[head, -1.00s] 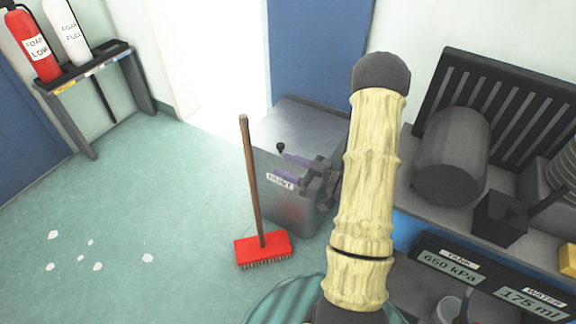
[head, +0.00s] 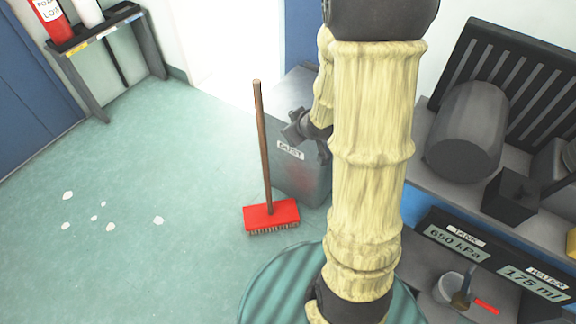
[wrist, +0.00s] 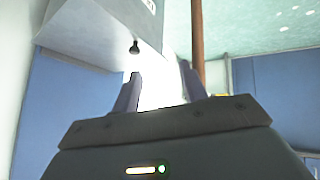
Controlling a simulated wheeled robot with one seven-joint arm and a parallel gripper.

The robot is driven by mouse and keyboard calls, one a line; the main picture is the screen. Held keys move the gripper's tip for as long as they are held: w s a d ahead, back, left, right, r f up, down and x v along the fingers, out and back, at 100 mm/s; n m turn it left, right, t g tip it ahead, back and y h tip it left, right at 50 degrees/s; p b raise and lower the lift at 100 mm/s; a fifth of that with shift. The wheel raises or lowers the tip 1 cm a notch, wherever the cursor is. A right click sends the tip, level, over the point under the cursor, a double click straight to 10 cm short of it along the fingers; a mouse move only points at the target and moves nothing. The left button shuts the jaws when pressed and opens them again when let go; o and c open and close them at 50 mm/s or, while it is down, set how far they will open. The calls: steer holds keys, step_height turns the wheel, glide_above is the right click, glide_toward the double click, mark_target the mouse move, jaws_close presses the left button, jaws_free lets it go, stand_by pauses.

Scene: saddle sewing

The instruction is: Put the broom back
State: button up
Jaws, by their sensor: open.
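The broom has a brown wooden handle (head: 262,140) and a red head (head: 271,216) with its bristles on the floor. It stands nearly upright in front of the grey bin marked DUST (head: 310,178). My gripper (wrist: 160,90) is open with nothing between its two purplish fingers. In the wrist view the broom handle (wrist: 198,40) passes just right of the right finger, outside the gap. In the head view my gripper's dark body is beside the bin, right of the handle, and my arm partly covers it; its fingertips cannot be made out there.
A black knob (wrist: 134,46) shows by the bin in the wrist view. White scraps (head: 95,218) lie on the open floor at left. A rack (head: 100,40) with extinguishers stands at upper left. A bench (head: 425,150) with a dark cylinder (head: 465,130) is at right.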

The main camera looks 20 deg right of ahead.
steer(key=s+a+r+m+g, duration=0.1)
steer(key=s+a+m+g, duration=0.1)
steer(key=s, duration=0.4)
steer(key=s+a+r+m+g, duration=0.1)
steer(key=s+a+r+g, duration=0.1)
steer(key=s+a, duration=0.3)
steer(key=shift+s+a+r+m+g, duration=0.2)
steer(key=shift+s+m+g, duration=0.2)
steer(key=shift+s+g, duration=0.7)
steer(key=shift+s, duration=0.1)
steer(key=shift+c, duration=0.7)
steer(key=shift+d, duration=0.15)
